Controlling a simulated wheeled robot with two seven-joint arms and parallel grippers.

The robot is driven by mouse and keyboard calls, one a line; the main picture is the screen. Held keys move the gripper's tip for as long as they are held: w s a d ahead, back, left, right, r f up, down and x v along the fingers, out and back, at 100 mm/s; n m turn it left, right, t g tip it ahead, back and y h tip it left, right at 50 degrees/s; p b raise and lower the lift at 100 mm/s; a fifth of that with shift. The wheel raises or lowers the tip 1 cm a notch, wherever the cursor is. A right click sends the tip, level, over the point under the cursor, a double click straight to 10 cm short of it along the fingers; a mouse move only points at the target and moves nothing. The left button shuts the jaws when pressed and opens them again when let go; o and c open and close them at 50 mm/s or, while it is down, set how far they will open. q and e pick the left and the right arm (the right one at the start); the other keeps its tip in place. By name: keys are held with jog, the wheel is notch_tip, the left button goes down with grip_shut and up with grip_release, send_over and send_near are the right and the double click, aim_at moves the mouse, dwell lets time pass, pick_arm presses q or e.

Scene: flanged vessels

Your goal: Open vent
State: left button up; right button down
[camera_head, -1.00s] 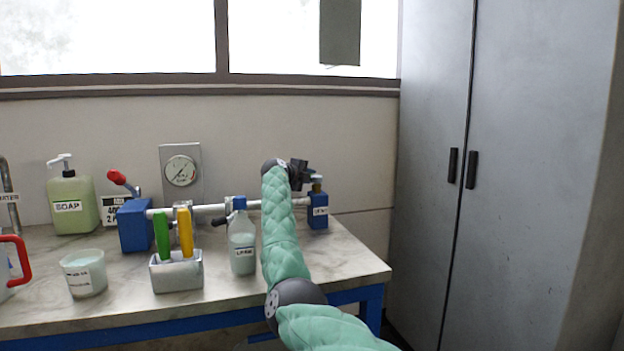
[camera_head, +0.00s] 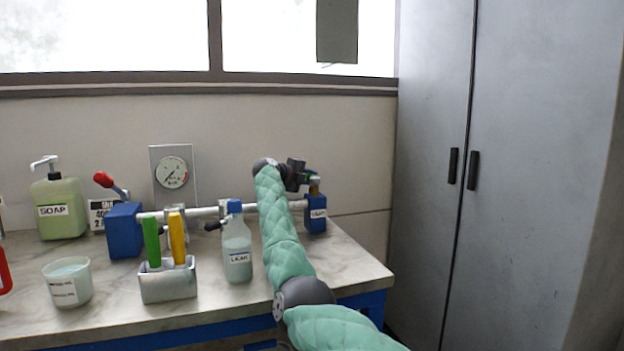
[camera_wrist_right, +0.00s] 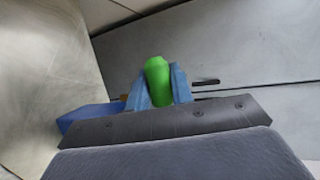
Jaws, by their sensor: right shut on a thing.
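A blue block (camera_head: 316,214) with a white label stands at the right end of a horizontal metal pipe (camera_head: 205,211). A brassy stem rises from its top. My right gripper (camera_head: 311,179) is at this stem, above the block. In the right wrist view its fingers (camera_wrist_right: 160,88) are shut on a green handle (camera_wrist_right: 157,78), with one finger on each side. The blue block (camera_wrist_right: 88,117) shows partly behind the gripper. Its label is too small to read. A larger blue block (camera_head: 125,230) with a red-tipped lever (camera_head: 108,182) is at the pipe's left end. My left gripper is out of view.
A bottle (camera_head: 237,247) and a metal holder (camera_head: 168,284) with green and yellow handles stand before the pipe. A cup (camera_head: 68,284) and soap bottle (camera_head: 58,205) are at the left. A gauge (camera_head: 173,173) is behind. A grey cabinet (camera_head: 540,180) stands at the right.

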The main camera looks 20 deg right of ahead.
jog(key=shift+d+f, duration=0.1)
jog(key=shift+f, duration=0.15)
dwell(0.3)
jog(key=c, duration=1.2)
grip_release()
jog(key=shift+d, duration=0.15)
jog(key=shift+r, duration=0.1)
jog(key=shift+r, duration=0.2)
